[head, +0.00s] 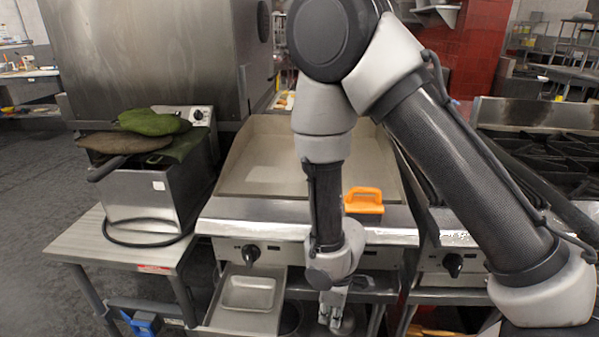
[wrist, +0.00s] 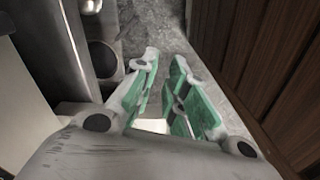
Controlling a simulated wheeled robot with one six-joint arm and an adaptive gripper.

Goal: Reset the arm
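My gripper (head: 333,305) hangs at the lower middle of the head view, in front of the griddle's front panel and right of the pulled-out metal tray. In the wrist view my gripper (wrist: 163,75) shows two fingers with green inner pads. A gap lies between the fingertips and nothing is held there. My arm reaches down from the top of the head view with the wrist low. The arm hides part of the griddle.
A griddle (head: 262,140) stands behind the arm, with an orange-handled tool (head: 363,200) at its front edge. At left, a fryer (head: 150,195) carries green and brown cloth items (head: 150,124) on a metal table (head: 75,245). A stove (head: 545,150) stands at right.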

